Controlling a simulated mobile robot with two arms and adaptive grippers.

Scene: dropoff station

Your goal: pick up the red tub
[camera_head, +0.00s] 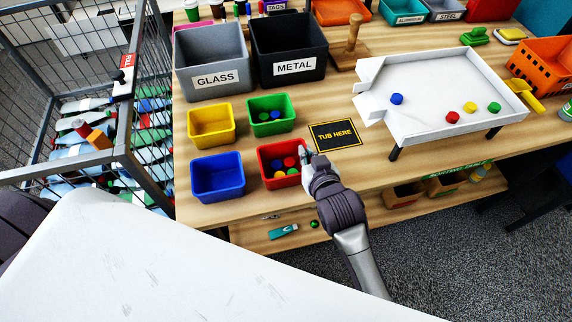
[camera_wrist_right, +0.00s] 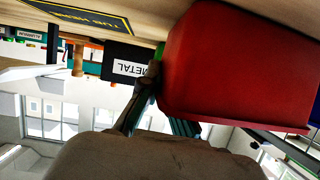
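The red tub (camera_head: 281,180) stands upright on the wooden table with several coloured discs in it, red, blue, green and yellow. My right gripper (camera_head: 305,158) is at its right wall, by the rim. In the right wrist view, which is upside down, the red tub (camera_wrist_right: 235,65) fills the upper right. There, one finger of my right gripper (camera_wrist_right: 165,105) lies beside the wall's edge, and the other shows only partly past the rim, its tip hidden by the tub. Whether the fingers press on the wall is unclear. My left gripper is out of view.
A blue tub (camera_head: 217,186) stands left of the red one, with yellow (camera_head: 211,134) and green (camera_head: 270,128) tubs behind. The "TUB HERE" mat (camera_head: 334,135) is bare. A white tray (camera_head: 440,128) with coloured discs stands right; GLASS (camera_head: 211,88) and METAL (camera_head: 290,82) bins stand behind.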

